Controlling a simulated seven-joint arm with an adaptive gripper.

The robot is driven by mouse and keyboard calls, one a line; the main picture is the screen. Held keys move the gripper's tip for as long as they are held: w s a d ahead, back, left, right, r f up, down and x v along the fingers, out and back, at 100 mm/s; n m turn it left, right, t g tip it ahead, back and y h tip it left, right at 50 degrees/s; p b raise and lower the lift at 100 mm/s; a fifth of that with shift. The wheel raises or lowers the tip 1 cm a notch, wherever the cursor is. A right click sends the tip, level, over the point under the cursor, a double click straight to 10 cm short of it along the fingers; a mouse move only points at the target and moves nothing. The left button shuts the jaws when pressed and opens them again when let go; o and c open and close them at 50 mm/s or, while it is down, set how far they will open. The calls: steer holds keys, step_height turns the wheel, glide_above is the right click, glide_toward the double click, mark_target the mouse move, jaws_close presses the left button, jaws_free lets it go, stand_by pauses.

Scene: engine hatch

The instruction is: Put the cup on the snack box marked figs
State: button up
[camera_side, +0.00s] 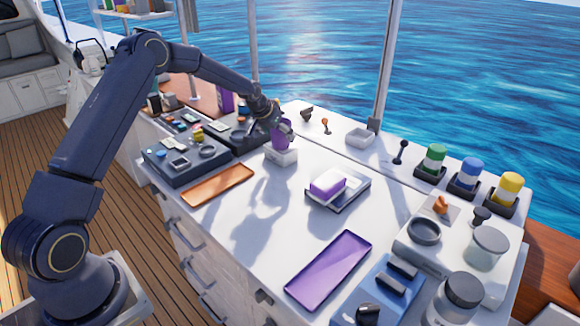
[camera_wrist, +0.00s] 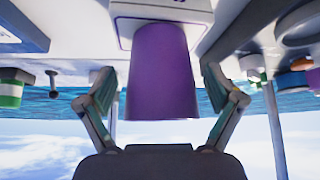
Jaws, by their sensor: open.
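The purple cup (camera_side: 281,137) is upright and appears to stand on a small white box (camera_side: 283,157) near the back middle of the white counter. My gripper (camera_side: 274,122) is at the cup, partly hiding it. In the wrist view, which looks upside down, the cup (camera_wrist: 162,70) lies between the fingers of my open gripper (camera_wrist: 160,88), with a gap on the left; contact on the right is unclear. The white box (camera_wrist: 122,20) is at the cup's far end. A white and purple block (camera_side: 327,184) lies on a dark-edged tray. No figs marking is readable.
An orange tray (camera_side: 218,185) and a purple tray (camera_side: 329,270) lie on the counter, with clear white surface between. Dark consoles (camera_side: 187,158) stand at left. Green, blue and yellow capped jars (camera_side: 471,175) and a blue panel (camera_side: 384,293) are at right.

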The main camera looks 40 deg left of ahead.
steer(key=s+d+r+m, duration=0.1)
steer(key=s+d+r, duration=0.4)
steer(key=s+r, duration=0.4)
steer(key=s+d+r, duration=0.5)
steer(key=s+r, duration=0.4)
steer(key=r, duration=0.1)
steer(key=s+d, duration=0.4)
steer(key=s, duration=0.8)
steer(key=s+d+g+h, duration=0.1)
steer(key=s+d, duration=0.2)
steer(key=s, duration=0.9)
steer(key=shift+d+f+m, duration=0.35)
steer(key=shift+d+m, duration=0.05)
